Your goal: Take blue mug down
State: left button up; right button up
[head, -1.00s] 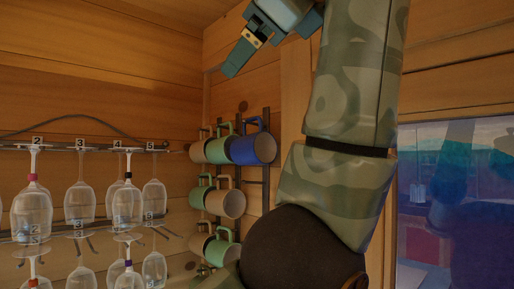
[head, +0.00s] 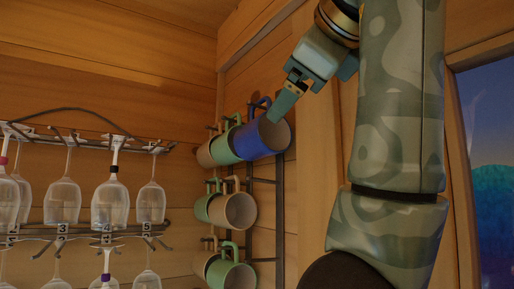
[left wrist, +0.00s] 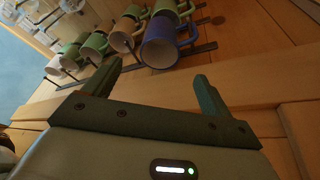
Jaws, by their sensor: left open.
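The blue mug (head: 258,142) hangs by its handle at the right end of the top row on a dark wall rack, mouth facing out and tilted down. It also shows in the left wrist view (left wrist: 168,45), beyond the gap between the fingertips. My left gripper (head: 280,108) is open, pointing down and left at the mug's upper right rim in the head view; the left wrist view shows the jaws (left wrist: 159,72) apart with nothing between them. In the head view the finger overlaps the mug's edge; I cannot tell whether it touches. My right gripper is not in view.
A green mug (head: 222,148) hangs close on the blue mug's left. A tan mug (head: 238,210) and a lower green mug (head: 232,274) hang beneath. Stemmed glasses (head: 110,203) hang on racks at the left. A window (head: 490,180) is at the right.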

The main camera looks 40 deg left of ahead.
aim_at(260, 134)
pick_arm(q)
jog(key=p+x, duration=0.4)
jog(key=x, duration=1.1)
jog(key=shift+a+r+p, duration=0.15)
jog(key=shift+a+p, duration=0.1)
jog(key=shift+p, duration=0.1)
jog(key=shift+w+a, duration=0.1)
jog(key=shift+w, duration=0.1)
jog(key=c, duration=0.9)
jog(key=shift+s, duration=0.1)
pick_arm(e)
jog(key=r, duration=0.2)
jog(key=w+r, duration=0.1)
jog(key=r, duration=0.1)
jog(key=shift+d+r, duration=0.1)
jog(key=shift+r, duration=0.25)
